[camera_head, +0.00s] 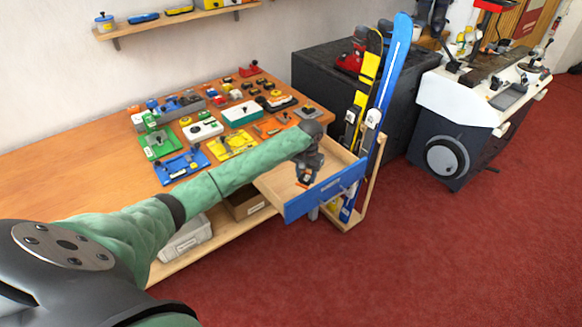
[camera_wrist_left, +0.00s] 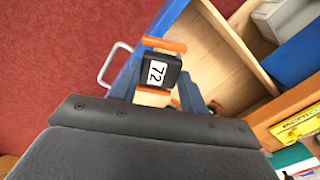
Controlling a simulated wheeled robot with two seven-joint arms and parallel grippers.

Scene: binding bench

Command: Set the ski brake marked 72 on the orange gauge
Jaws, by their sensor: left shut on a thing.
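The ski brake marked 72 (camera_wrist_left: 157,72) has a black body, a white label and orange ends. My left gripper (camera_head: 305,180) is shut on it, and its fingers stand on both sides of the brake in the left wrist view. In the head view the gripper hangs over the open drawer (camera_head: 325,190), and a bit of orange shows at its tip. The orange gauge (camera_head: 270,125) lies on the bench near its right front part, behind the gripper and apart from it. My right gripper is not in view.
The bench (camera_head: 95,180) holds other coloured gauges, including a yellow one (camera_head: 232,146) and a blue one (camera_head: 182,166). The drawer's blue front sticks out over the red floor. Blue skis (camera_head: 390,75) stand upright at the drawer's right. The bench's left part is clear.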

